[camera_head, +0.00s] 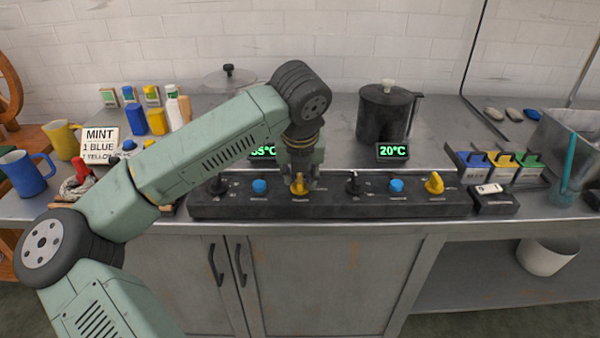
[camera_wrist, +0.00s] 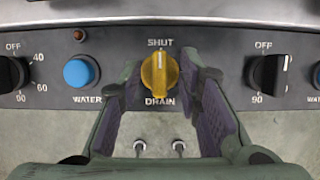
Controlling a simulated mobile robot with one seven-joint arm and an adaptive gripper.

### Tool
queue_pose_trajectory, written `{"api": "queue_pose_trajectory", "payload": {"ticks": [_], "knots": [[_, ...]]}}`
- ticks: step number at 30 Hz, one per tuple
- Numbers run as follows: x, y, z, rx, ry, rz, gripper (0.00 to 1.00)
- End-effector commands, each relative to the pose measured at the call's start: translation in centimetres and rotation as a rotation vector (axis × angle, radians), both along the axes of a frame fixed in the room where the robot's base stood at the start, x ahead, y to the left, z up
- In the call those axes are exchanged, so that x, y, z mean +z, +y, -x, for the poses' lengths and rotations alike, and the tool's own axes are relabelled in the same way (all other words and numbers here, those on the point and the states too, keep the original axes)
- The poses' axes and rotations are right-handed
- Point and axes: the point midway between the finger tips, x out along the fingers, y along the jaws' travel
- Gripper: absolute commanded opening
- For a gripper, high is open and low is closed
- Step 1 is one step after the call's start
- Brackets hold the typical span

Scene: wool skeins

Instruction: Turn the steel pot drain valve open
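The yellow drain valve (camera_head: 299,185) is the left of two yellow knobs on the dark control panel. In the wrist view the valve knob (camera_wrist: 160,74) sits between the words SHUT above and DRAIN below. Its grip stands upright, with a pale mark toward SHUT. My gripper (camera_head: 301,181) reaches down over it from above. In the wrist view my gripper (camera_wrist: 163,82) is open, one finger on each side of the knob, with narrow gaps. The steel pot is mostly hidden behind my arm; a steel lid (camera_head: 228,80) with a black knob shows above.
The panel (camera_head: 330,206) also carries black dials, blue water buttons (camera_head: 260,187) and a second yellow valve (camera_head: 434,184). A black pot (camera_head: 385,113) stands behind its right half, by a 20°C display (camera_head: 392,151). Mugs and a MINT sign (camera_head: 99,140) are left, colored-tab boxes (camera_head: 502,160) right.

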Motion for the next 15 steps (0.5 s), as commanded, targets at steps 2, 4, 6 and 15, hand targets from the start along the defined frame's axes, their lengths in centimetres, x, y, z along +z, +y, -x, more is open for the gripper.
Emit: {"api": "queue_pose_trajectory", "payload": {"ticks": [2, 4, 6, 15], "knots": [[-0.05, -0.02, -0.02, -0.001, 0.000, 0.000, 0.32], [-0.04, -0.02, -0.02, -0.001, 0.000, 0.000, 0.32], [-0.04, -0.02, -0.01, 0.000, 0.000, 0.000, 0.32], [-0.01, -0.02, 0.01, 0.000, 0.000, 0.000, 0.12]]}}
